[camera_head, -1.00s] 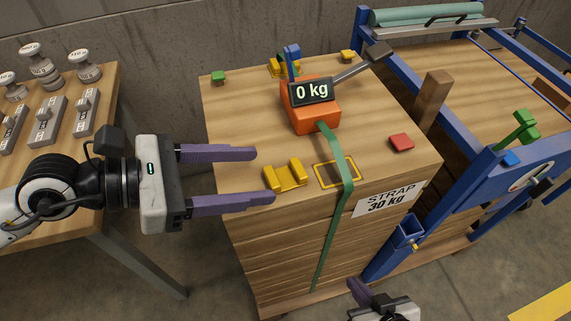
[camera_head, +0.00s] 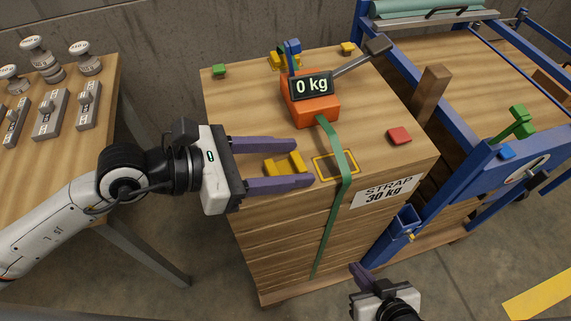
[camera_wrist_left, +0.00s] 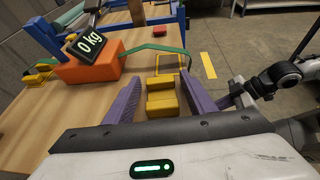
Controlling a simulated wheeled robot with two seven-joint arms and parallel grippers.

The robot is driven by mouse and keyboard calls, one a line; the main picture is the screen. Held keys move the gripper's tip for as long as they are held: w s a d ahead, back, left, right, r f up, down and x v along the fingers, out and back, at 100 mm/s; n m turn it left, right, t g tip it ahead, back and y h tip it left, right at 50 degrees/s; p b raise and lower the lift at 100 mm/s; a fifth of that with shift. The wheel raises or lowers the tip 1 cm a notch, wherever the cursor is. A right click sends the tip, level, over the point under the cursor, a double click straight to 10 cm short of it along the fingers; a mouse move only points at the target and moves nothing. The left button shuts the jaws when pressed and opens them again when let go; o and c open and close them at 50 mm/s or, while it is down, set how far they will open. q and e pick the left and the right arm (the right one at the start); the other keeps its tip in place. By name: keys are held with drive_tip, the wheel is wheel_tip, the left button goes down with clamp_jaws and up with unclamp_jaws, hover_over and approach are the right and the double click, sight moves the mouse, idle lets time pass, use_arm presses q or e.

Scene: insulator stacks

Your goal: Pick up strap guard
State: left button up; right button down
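The yellow strap guard (camera_head: 284,164) lies on top of the wooden stack, left of a yellow outlined rectangle (camera_head: 335,164). My left gripper (camera_head: 304,163) is open, with one purple finger on each side of the guard. In the left wrist view the guard (camera_wrist_left: 161,97) sits between the fingers, with a gap visible on at least one side. Part of the guard's near side is hidden by the near finger in the head view. My right gripper (camera_head: 357,277) is at the bottom edge, partly cut off; its opening is unclear.
A green strap (camera_head: 335,190) runs from the orange tensioner (camera_head: 312,107), reading 0 kg, through the rectangle and down the front. A red block (camera_head: 398,136) lies to the right. A blue frame (camera_head: 455,190) stands right of the stack. Grey weights (camera_head: 50,115) stand on the left table.

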use_arm(q)
drive_tip(key=c, duration=0.8)
